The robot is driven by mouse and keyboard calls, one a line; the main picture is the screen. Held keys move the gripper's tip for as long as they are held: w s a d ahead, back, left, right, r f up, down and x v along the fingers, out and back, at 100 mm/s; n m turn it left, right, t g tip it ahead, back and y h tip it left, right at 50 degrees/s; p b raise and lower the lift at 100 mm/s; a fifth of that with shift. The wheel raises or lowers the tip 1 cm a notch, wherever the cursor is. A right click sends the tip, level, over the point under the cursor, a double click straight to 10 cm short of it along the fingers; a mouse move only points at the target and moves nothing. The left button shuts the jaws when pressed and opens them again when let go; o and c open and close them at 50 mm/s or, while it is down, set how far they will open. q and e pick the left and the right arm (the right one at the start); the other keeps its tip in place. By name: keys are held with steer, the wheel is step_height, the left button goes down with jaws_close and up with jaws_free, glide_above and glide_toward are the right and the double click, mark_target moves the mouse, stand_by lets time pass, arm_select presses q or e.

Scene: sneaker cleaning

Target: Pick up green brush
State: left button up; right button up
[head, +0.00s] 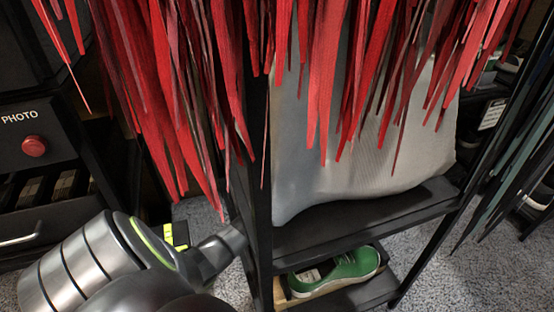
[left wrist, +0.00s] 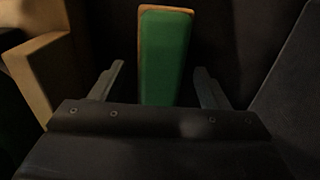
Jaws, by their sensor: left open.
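In the left wrist view, a green block with a light wooden edge, which looks like the green brush (left wrist: 166,62), stands upright ahead. My left gripper (left wrist: 160,75) is open, with one finger on each side of the green block. There is a gap between each finger and the block, and the block's lower end is hidden behind the gripper body. In the head view my left arm comes in from the lower left, and its end reaches toward the rack's dark post. The fingertips and the brush cannot be made out there. My right gripper is not in view.
A dark rack (head: 365,219) holds a grey bag (head: 365,165) above and a green sneaker (head: 343,270) on its lower shelf. Red strips (head: 325,75) hang across the top. A wooden piece (left wrist: 42,70) stands left in the wrist view. Grey carpet (head: 490,260) is clear at right.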

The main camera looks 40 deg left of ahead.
arm_select(q)
steer(key=shift+f, duration=0.1)
steer(key=c, duration=1.1)
steer(key=shift+s+r, duration=0.15)
steer(key=shift+r, duration=0.05)
